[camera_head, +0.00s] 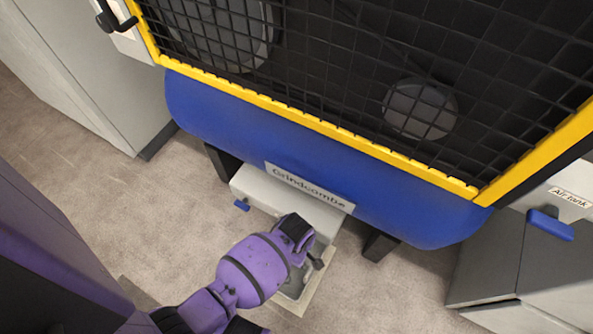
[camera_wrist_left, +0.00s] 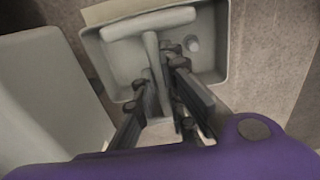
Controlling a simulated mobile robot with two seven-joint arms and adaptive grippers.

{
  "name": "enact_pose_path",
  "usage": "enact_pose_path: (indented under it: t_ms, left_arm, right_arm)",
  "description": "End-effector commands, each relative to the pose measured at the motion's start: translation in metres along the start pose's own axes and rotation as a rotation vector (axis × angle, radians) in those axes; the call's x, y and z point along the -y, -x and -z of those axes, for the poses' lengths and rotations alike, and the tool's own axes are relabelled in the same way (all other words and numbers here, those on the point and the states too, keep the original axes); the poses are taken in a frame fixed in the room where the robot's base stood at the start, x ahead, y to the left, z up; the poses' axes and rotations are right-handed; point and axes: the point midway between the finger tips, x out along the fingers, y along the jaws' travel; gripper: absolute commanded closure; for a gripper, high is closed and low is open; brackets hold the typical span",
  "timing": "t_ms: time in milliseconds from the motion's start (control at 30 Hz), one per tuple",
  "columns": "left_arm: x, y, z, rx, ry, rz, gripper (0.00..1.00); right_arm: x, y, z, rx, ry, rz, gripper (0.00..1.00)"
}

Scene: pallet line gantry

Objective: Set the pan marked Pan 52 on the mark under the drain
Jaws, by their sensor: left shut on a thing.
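A grey rectangular pan (camera_wrist_left: 213,68) with a T-shaped handle (camera_wrist_left: 150,50) fills the upper middle of the left wrist view. In the head view the pan (camera_head: 293,287) is partly hidden by my arm. My left gripper (camera_wrist_left: 155,75) is shut on the handle's stem; it also shows in the head view (camera_head: 313,262). A pale beige patch, perhaps the mark (camera_head: 298,307), shows along the pan's edge. I cannot tell whether the pan touches the floor. No Pan 52 label is readable, and I cannot make out the drain. My right gripper is out of view.
Grey cabinets stand left (camera_head: 85,70) and right (camera_head: 500,260). Bare floor (camera_head: 400,300) lies right of the pan.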

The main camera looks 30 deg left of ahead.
Motion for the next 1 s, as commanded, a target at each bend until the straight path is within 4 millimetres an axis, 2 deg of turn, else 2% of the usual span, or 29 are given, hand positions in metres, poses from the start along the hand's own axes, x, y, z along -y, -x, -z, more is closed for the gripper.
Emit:
enact_pose_path:
  t_ms: [33, 433, 467, 600, 867, 1000]
  left_arm:
    - [-0.001, -0.009, 0.001, -0.002, 0.0, -0.001, 1.0]
    - [-0.001, -0.012, 0.0, 0.0, 0.001, -0.002, 1.0]
    - [-0.001, -0.012, 0.0, -0.001, 0.001, -0.001, 0.87]
    - [-0.001, -0.011, 0.0, -0.001, 0.001, -0.002, 0.71]
    - [-0.001, -0.011, 0.001, -0.001, 0.001, -0.002, 0.71]
    - [-0.001, -0.002, 0.0, -0.001, 0.001, -0.005, 0.71]
  right_arm:
    - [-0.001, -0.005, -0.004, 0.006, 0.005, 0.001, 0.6]
    - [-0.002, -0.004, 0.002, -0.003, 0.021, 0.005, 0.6]
    - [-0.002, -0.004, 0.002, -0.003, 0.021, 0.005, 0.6]
    - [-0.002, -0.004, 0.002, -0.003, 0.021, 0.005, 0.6]
    - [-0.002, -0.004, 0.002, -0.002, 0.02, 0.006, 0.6]
    - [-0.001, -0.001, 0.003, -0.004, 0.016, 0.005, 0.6]
